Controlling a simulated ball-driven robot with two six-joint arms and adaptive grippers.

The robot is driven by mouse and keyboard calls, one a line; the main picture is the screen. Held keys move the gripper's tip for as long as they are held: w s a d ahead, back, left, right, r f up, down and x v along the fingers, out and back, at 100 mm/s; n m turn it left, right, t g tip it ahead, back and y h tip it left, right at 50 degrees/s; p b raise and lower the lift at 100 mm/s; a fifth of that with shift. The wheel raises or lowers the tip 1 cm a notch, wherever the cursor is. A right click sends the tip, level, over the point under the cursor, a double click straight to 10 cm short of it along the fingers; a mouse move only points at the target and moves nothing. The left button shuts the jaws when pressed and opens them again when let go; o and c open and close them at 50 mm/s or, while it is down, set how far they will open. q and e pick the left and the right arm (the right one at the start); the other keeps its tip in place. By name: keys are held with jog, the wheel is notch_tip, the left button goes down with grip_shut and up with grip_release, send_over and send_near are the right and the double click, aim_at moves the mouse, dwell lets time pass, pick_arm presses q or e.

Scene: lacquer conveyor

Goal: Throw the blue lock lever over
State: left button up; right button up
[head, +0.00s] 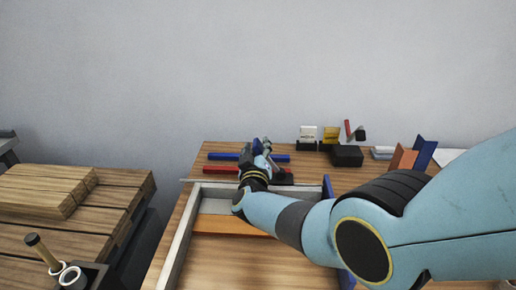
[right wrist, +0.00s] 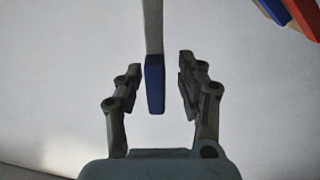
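The blue lock lever (right wrist: 154,85) shows in the right wrist view as a pale stem with a blue end. It hangs down the picture between the two fingers of my right gripper (right wrist: 160,66). The fingers are spread, with a visible gap on each side of the blue end, so they do not touch it. In the head view my right gripper (head: 268,162) is small and far off, at the back of the wooden table. A blue piece (head: 257,146) shows at its fingers, probably the lever's end. The lever's base is hidden. My left gripper is not in view.
A blue bar (head: 222,156) and a red bar (head: 220,170) lie by the gripper. A black block (head: 346,156) and orange and blue upright plates (head: 424,152) stand to the right. A pale-framed tray (head: 180,236) is in front. Wooden planks (head: 50,190) lie left.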

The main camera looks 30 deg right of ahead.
jog(key=shift+s+a, duration=0.3)
jog(key=shift+s, duration=0.2)
jog(key=v, duration=0.6)
jog(key=shift+s+a, duration=0.15)
